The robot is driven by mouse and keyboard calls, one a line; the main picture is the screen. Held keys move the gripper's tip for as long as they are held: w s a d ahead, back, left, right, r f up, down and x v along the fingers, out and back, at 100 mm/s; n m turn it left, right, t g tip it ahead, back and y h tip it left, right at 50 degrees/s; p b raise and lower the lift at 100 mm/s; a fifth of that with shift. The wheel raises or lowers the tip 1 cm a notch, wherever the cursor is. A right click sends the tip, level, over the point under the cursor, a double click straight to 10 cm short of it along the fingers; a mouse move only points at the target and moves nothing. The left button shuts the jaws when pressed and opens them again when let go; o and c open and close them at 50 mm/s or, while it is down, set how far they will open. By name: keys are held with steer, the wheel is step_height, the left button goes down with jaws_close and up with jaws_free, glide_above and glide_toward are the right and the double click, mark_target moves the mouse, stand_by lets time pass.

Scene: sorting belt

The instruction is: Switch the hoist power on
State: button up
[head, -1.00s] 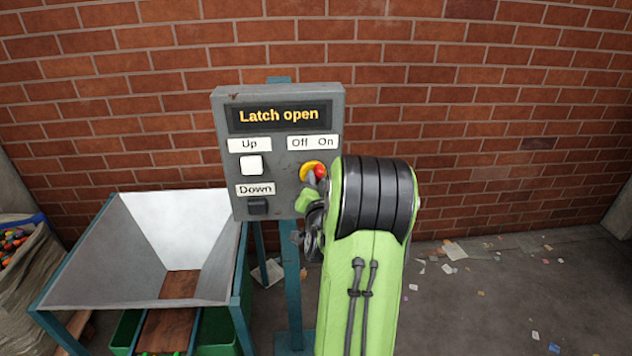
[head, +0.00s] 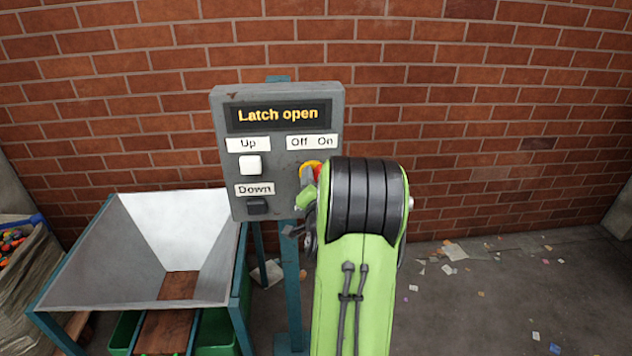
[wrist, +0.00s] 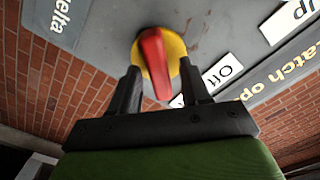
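The grey control box (head: 222,120) has a display reading "Latch open" and labels "Off" and "On" (head: 325,142). Below them is the rotary power switch, a yellow disc (head: 311,165) with a red handle, partly hidden by my arm in the head view. In the wrist view the red handle (wrist: 154,62) stands out from the yellow disc (wrist: 176,50). My gripper (wrist: 160,68) is open, with one finger on each side of the handle and visible gaps between. In the head view my gripper is mostly hidden behind my wrist.
The box also carries a white button (head: 251,166) under "Up" and a dark button (head: 257,206) under "Down". A metal hopper (head: 75,270) stands at the left, beside a sack (head: 25,265) of colourful bits. Paper scraps litter the floor at right; a brick wall is behind.

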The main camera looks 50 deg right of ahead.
steer(key=shift+s+a, duration=0.1)
steer(key=b+v, duration=1.2)
steer(key=v, duration=0.3)
steer(key=shift+s+a+b, duration=0.2)
steer(key=shift+s+b, duration=0.05)
steer(key=shift+b, duration=0.05)
